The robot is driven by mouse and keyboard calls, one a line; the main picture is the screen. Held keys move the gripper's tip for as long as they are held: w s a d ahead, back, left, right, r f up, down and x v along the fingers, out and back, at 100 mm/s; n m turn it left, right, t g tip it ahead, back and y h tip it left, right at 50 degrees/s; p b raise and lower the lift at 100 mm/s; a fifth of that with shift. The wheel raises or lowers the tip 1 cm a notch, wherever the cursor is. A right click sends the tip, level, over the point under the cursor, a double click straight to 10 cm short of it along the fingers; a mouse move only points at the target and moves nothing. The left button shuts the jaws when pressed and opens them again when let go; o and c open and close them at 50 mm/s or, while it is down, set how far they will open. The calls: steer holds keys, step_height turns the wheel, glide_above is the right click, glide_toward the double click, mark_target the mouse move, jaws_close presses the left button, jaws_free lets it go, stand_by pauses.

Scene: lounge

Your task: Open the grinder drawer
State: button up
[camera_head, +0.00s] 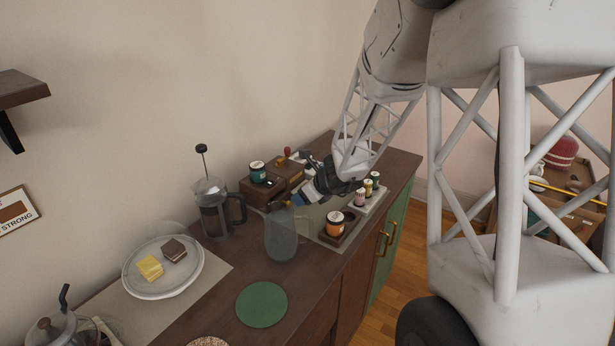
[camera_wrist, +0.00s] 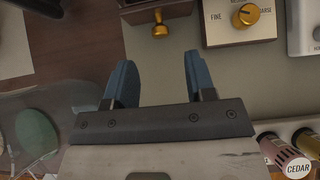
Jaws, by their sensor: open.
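The wooden grinder (camera_head: 284,179) stands on the counter by the wall, partly hidden behind my gripper. In the wrist view, a dark wooden drawer front (camera_wrist: 135,14) with a round brass knob (camera_wrist: 160,30) shows at the top. Beside it is a wooden dial panel (camera_wrist: 225,34) marked FINE and COARSE, with a brass dial (camera_wrist: 248,14). My gripper (camera_wrist: 160,82) has two blue fingers spread apart with nothing between them. The knob is ahead of the gap between the fingers, apart from both. My gripper also shows in the head view (camera_head: 304,194), beside the grinder.
A clear pitcher (camera_head: 281,238) stands close to my gripper. A wooden tray with an orange jar (camera_head: 335,223) and several small jars (camera_head: 368,187) are to the right. A French press (camera_head: 214,210) and a plate of cakes (camera_head: 135,276) are left. A green mat (camera_head: 262,304) lies in front.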

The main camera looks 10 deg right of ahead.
steer(key=s+a+r+n+g, duration=0.1)
steer(key=s+a+r+n, duration=0.1)
steer(key=s+r+n, duration=1.1)
steer(key=shift+s+r+n+g+h, duration=0.3)
steer(key=shift+s+r+n, duration=0.1)
steer(key=shift+s+r, duration=2.35)
steer(key=shift+w+a+r, duration=0.1)
steer(key=shift+w, duration=0.05)
steer(key=w+d+f+m, duration=0.1)
steer(key=w+f+m, duration=0.3)
steer(key=w+f, duration=0.2)
steer(key=w+f+m+t, duration=0.1)
steer(key=w+f+m, duration=0.4)
steer(key=f, duration=0.1)
steer(key=w+d+f+m, duration=0.1)
steer(key=w+f+m, duration=0.3)
steer(key=w+f, duration=0.2)
steer(key=shift+w+d+f+m+t, duration=0.25)
steer(key=shift+w+d+m+t, duration=0.05)
steer(key=shift+w+d+m, duration=0.1)
steer(key=shift+a, duration=0.1)
steer(key=shift+x, duration=3.85)
